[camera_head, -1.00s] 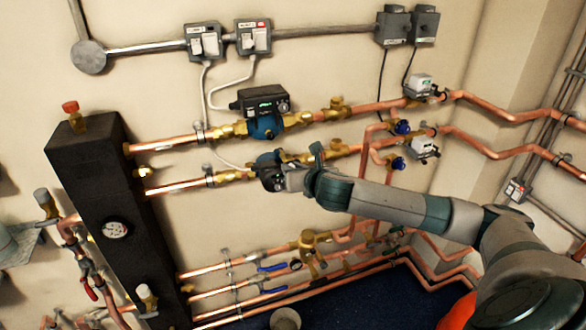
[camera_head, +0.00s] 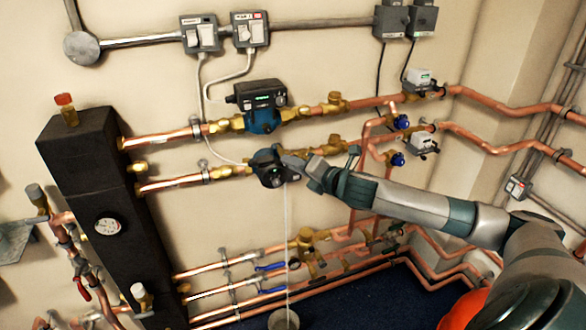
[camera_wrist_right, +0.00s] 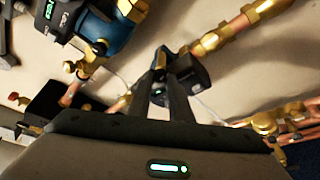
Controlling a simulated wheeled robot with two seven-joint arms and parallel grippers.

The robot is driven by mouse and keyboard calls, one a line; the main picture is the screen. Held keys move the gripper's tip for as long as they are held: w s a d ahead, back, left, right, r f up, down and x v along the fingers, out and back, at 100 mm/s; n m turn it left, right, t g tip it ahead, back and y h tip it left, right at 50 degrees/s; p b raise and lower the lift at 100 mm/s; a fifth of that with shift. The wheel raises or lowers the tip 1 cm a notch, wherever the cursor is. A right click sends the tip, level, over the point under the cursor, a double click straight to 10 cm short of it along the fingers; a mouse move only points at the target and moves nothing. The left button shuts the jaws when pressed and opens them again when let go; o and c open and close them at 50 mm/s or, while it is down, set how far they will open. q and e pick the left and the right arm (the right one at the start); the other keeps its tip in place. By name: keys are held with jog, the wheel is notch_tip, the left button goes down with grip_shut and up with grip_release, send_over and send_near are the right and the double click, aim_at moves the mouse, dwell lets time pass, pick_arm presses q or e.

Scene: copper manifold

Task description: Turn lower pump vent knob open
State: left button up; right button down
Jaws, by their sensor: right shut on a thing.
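The lower pump (camera_head: 268,170) is a dark unit on the lower copper pipe of the upper pair. My right gripper (camera_head: 292,164) reaches it from the right, with its fingertips at the pump's face. In the right wrist view the two fingers (camera_wrist_right: 163,72) come together against the dark pump body (camera_wrist_right: 192,77). The gripper is shut on the vent knob, which is mostly hidden by the fingers. A thin pale stream (camera_head: 286,235) falls straight down from the pump to a bucket (camera_head: 284,319) on the floor. My left gripper is not in view.
The upper pump (camera_head: 262,118), with a blue body and a lit display, sits just above and also shows in the right wrist view (camera_wrist_right: 118,32). A black vertical header (camera_head: 88,165) stands at left. Valved copper pipes (camera_head: 215,268) run below. Bare wall lies between the pipes.

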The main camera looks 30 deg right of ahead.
jog(key=shift+d+m, duration=0.1)
jog(key=shift+m, duration=0.3)
jog(key=c, duration=1.6)
grip_release()
jog(key=shift+s, duration=0.1)
